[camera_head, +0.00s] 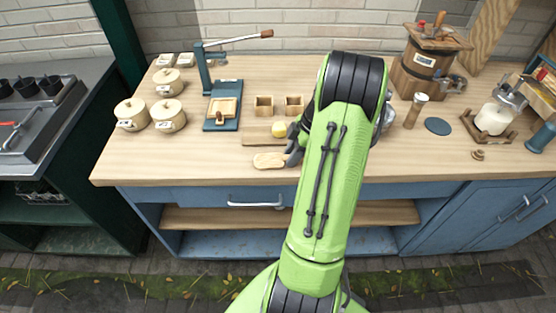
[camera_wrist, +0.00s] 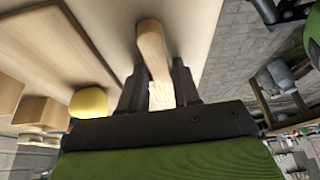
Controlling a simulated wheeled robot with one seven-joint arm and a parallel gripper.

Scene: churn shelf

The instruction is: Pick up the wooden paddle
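The wooden paddle (camera_head: 268,160) lies flat near the front edge of the wooden countertop in the head view, its right part close to my gripper (camera_head: 293,148). In the wrist view, the light-brown paddle (camera_wrist: 151,42) runs from its rounded end down between the two dark fingers of my gripper (camera_wrist: 160,85). The fingers stand on either side of it and look open, with small gaps beside the wood. My arm hides part of the gripper in the head view.
A yellow lump (camera_head: 278,129) sits on a wooden board (camera_head: 257,133) just behind the paddle. Two small wooden boxes (camera_head: 264,106) stand further back. A blue press (camera_head: 222,120) and lidded pots (camera_head: 168,115) are left. A jar (camera_head: 493,120) is right.

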